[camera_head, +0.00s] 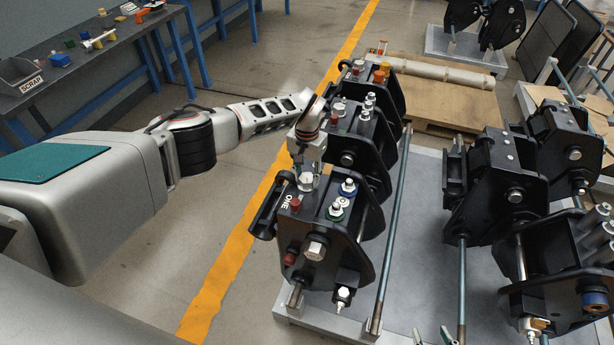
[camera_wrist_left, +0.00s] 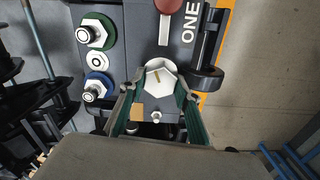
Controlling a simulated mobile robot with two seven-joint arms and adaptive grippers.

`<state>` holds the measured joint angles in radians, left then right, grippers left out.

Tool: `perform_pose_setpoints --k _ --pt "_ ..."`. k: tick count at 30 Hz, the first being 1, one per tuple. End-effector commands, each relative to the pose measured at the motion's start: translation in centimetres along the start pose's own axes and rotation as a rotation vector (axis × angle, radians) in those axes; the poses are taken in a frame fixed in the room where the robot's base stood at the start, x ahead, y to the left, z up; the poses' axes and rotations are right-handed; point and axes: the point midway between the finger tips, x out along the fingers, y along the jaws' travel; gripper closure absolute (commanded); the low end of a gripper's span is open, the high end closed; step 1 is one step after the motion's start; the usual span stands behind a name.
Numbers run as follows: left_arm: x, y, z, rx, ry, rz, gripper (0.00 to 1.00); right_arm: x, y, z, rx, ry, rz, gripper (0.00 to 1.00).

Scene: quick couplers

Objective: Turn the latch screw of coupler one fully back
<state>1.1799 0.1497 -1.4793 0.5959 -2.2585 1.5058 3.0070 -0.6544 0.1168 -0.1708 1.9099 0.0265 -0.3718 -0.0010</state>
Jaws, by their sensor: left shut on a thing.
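Coupler one (camera_head: 322,228) is a black block with a white "ONE" label, standing at the front of the near row. Its latch screw (camera_head: 306,182) has a pale hex head on top, close to the label. In the left wrist view the hex head of the latch screw (camera_wrist_left: 161,78) shows a short gold mark. My left gripper (camera_head: 307,172) points down from above, and its teal fingers (camera_wrist_left: 158,100) are shut on opposite sides of the hex head. The tips of my right gripper (camera_head: 433,334) show at the bottom edge, apart and empty.
Green-ringed (camera_wrist_left: 96,31) and blue-ringed (camera_wrist_left: 97,86) fittings and a red knob (camera_wrist_left: 168,6) sit close around the screw. More black couplers (camera_head: 500,185) stand at right. A blue-legged bench (camera_head: 90,60) is at the upper left; the floor between is clear.

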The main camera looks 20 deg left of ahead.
Motion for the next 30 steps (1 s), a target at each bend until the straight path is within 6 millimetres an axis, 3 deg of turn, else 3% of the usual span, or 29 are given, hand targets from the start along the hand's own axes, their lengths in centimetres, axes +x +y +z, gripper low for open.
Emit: perform_pose_setpoints --k 11,12,14,30 --pt "0.03 -0.01 0.04 -0.005 -0.001 0.0 0.89 -0.04 0.25 0.13 -0.011 -0.001 -0.001 0.6" --pt "0.03 -0.01 0.04 -0.005 -0.001 0.0 0.65 -0.04 0.24 0.13 -0.011 -0.001 -0.001 0.6" --pt "0.03 -0.01 0.04 -0.005 -0.001 0.0 0.51 -0.04 0.23 0.12 -0.01 -0.001 -0.001 0.6" --pt "-0.91 0.11 0.11 -0.002 -0.004 0.003 0.51 -0.02 -0.1 0.11 0.0 -0.002 -0.002 0.6"
